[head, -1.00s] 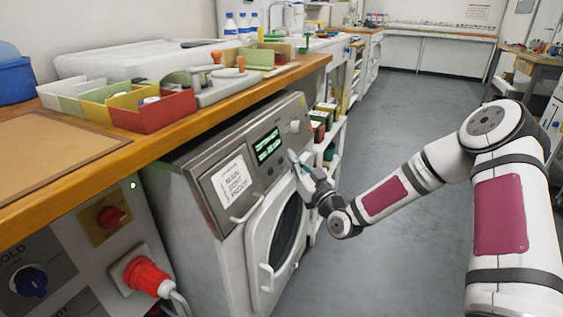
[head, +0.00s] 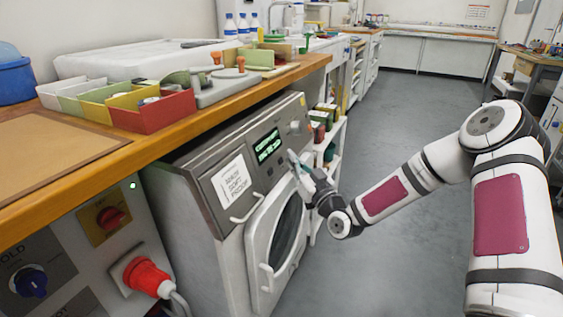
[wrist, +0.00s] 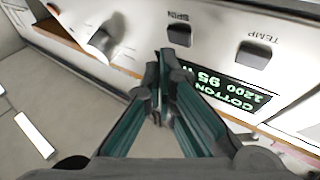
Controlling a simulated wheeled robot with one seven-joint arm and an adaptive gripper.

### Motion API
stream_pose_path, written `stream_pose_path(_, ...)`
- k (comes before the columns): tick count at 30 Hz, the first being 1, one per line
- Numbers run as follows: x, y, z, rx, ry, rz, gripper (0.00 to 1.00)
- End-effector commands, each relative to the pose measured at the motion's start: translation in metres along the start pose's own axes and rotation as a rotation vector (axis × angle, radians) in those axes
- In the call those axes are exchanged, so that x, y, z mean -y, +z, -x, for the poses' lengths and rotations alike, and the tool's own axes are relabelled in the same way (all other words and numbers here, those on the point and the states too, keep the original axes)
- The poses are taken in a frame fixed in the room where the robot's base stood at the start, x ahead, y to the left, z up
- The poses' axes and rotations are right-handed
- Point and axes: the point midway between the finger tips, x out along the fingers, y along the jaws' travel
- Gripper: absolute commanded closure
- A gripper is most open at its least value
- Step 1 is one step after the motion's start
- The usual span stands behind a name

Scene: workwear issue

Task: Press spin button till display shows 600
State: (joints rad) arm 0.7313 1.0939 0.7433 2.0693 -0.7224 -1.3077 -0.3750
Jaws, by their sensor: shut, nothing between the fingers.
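The washing machine (head: 205,245) stands under the wooden counter with its round door facing right. Its lit display (head: 268,147) also shows in the wrist view (wrist: 235,85), upside down, reading COTTON, 95 and 1200. The dark spin button (wrist: 179,34), labelled SPIN, lies right beside my fingertips in the wrist view. The TEMP button (wrist: 254,54) is to its right. My gripper (head: 293,158) is shut and empty, held at the control panel; in the wrist view its tips (wrist: 165,58) point at the panel near the spin button. I cannot tell whether they touch it.
A round knob (wrist: 103,42) sticks out of the panel left of my fingers in the wrist view. The door handle (head: 266,283) projects below the panel. A small shelf (head: 333,160) stands beyond the machine. The grey floor (head: 400,120) to the right is clear.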

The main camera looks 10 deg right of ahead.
Motion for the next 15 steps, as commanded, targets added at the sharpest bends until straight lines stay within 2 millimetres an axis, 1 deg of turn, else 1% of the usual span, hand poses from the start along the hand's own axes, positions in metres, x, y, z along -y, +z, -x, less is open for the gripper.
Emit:
stream_pose_path(8, 0.0044, 0.0043, -0.0053, 0.000, -0.001, 0.000, 1.00)
stream_pose_path(15, 0.0044, 0.0038, -0.0060, 0.000, 0.000, 0.000, 1.00)
